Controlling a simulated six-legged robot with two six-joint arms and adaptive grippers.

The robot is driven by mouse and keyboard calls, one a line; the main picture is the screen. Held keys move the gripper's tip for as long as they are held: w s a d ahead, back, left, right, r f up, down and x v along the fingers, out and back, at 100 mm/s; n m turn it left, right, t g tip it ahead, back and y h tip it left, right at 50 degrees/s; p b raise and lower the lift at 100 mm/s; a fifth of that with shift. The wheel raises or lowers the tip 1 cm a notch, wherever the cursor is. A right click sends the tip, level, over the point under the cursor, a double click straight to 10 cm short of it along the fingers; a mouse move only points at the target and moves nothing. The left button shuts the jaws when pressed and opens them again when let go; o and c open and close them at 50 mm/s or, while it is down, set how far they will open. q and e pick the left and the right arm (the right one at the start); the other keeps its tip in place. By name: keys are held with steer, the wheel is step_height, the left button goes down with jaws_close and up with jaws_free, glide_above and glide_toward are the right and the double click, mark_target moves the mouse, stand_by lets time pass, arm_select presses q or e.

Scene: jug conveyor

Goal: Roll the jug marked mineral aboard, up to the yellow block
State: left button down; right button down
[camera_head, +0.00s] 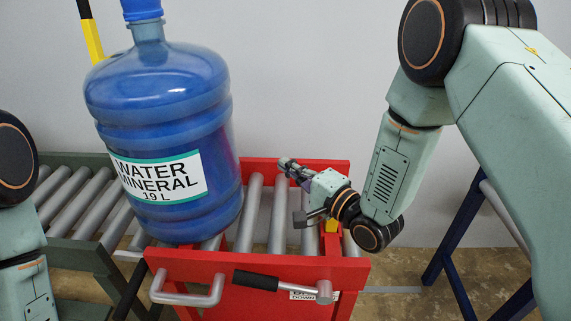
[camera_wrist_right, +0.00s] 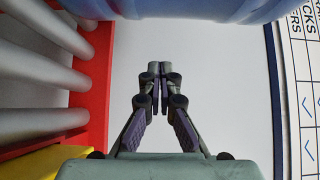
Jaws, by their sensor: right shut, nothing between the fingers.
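The blue jug (camera_head: 165,100), labelled "WATER MINERAL 19 L", stands upright at the left end of the red roller cart (camera_head: 250,268). Its base hides the rollers beneath it and part of the seam with the green conveyor. My right gripper (camera_head: 287,165) is shut and empty, right of the jug and apart from it, over the cart's rear side. In the right wrist view, the shut fingertips (camera_wrist_right: 160,75) point towards a blue jug surface (camera_wrist_right: 190,8) at the top edge. The yellow block (camera_head: 331,226) is mostly hidden behind my right wrist; it also shows at the lower left (camera_wrist_right: 45,165). My left gripper is out of view.
The green roller conveyor (camera_head: 75,245) adjoins the cart on the left. The cart has a grey handle (camera_head: 187,296) and a black-gripped lever (camera_head: 255,280) in front. Bare rollers (camera_head: 280,215) lie between jug and block. A blue-legged stand (camera_head: 455,235) is at right.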

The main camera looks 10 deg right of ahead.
steer(key=p+v, duration=0.2)
steer(key=v, duration=0.6)
steer(key=shift+s, duration=0.45)
steer(key=shift+d, duration=0.1)
